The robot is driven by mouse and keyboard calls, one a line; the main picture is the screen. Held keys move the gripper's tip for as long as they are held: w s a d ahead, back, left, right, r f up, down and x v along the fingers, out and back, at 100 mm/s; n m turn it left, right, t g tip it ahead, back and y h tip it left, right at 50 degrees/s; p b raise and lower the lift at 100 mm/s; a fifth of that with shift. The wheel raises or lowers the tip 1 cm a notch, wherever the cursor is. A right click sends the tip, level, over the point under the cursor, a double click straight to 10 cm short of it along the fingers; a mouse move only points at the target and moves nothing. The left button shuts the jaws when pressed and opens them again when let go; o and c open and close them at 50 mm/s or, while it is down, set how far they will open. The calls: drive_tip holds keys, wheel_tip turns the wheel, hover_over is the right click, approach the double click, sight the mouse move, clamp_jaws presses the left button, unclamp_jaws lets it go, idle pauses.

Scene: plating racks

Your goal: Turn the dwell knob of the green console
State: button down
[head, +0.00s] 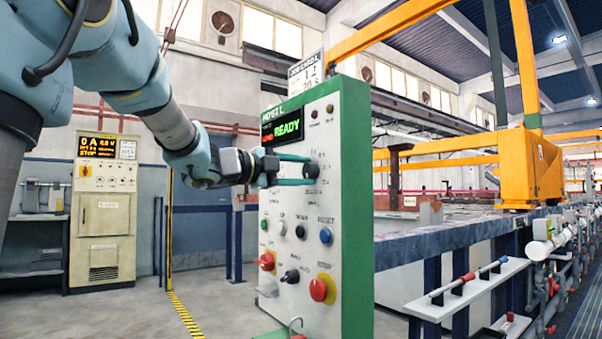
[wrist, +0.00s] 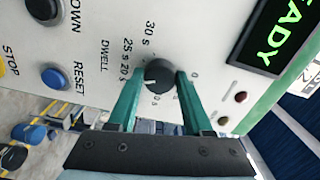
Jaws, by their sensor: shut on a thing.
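The green console (head: 355,200) stands in the middle of the head view, with a pale front panel and a screen reading READY. The dwell knob (wrist: 159,75) is a dark round knob on that panel, with DWELL and second marks printed around it in the wrist view. My gripper (head: 308,170) reaches the panel from the left, just below the screen. In the wrist view my gripper (wrist: 160,82) has its two teal fingers on either side of the knob, shut on it.
Below the knob are several buttons, including a blue RESET button (head: 325,236), a red knob (head: 266,261) and a red stop button (head: 318,290). A beige cabinet (head: 103,210) stands at the back left. A tank line with an orange frame (head: 515,170) runs along the right.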

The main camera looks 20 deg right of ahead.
drive_tip(key=shift+c, duration=1.6)
unclamp_jaws()
drive_tip(key=s+a, duration=0.2)
drive_tip(key=a, duration=0.8)
drive_tip(key=shift+a+b, duration=0.3)
drive_tip(key=shift+b, duration=0.15)
